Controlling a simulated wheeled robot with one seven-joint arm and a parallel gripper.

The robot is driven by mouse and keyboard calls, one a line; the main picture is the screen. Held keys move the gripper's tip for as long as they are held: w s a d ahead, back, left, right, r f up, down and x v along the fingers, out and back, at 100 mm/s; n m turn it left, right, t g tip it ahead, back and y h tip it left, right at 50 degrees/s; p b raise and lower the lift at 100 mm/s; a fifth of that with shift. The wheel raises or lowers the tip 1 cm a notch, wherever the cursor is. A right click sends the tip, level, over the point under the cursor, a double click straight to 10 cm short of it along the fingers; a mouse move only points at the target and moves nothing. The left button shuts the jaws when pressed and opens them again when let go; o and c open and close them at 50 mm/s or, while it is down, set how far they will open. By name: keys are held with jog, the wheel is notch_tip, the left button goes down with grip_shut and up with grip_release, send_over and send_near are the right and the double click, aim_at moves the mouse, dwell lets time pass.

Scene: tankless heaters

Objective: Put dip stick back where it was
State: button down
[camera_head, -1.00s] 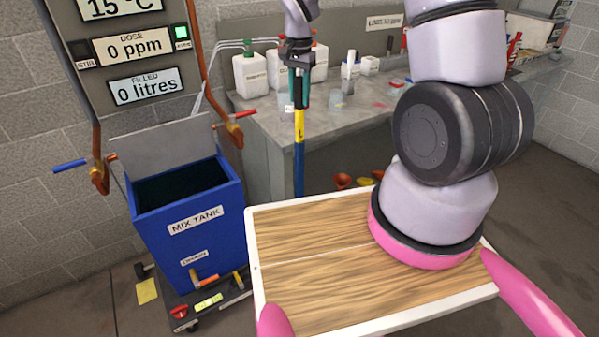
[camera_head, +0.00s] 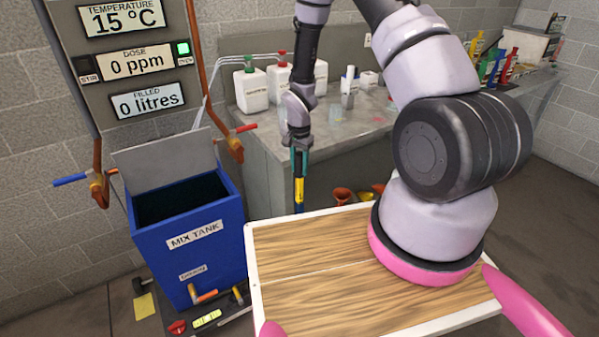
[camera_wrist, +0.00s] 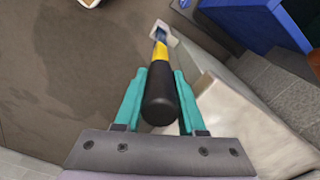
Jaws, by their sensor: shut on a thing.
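My gripper (camera_head: 299,163) is shut on the dip stick, in front of the bench's front edge. The dip stick (camera_head: 299,190) hangs below the fingers, about upright, with a yellow band and a blue part; its lower end is hidden behind my wooden tray. In the wrist view the teal fingers (camera_wrist: 160,105) hold its black handle end (camera_wrist: 160,103), with the yellow band beyond. The blue mix tank (camera_head: 190,235) stands to the left of the gripper with its lid open.
The grey bench (camera_head: 262,150) carries white bottles (camera_head: 251,90) close behind the gripper. A control panel (camera_head: 135,60) with readouts hangs above the tank. Orange funnels (camera_head: 342,196) are low under the bench. Several coloured bottles (camera_head: 497,65) stand far right. Tools lie at the tank's foot.

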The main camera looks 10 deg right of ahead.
jog(key=shift+f, duration=1.3)
jog(key=c, duration=0.5)
grip_release()
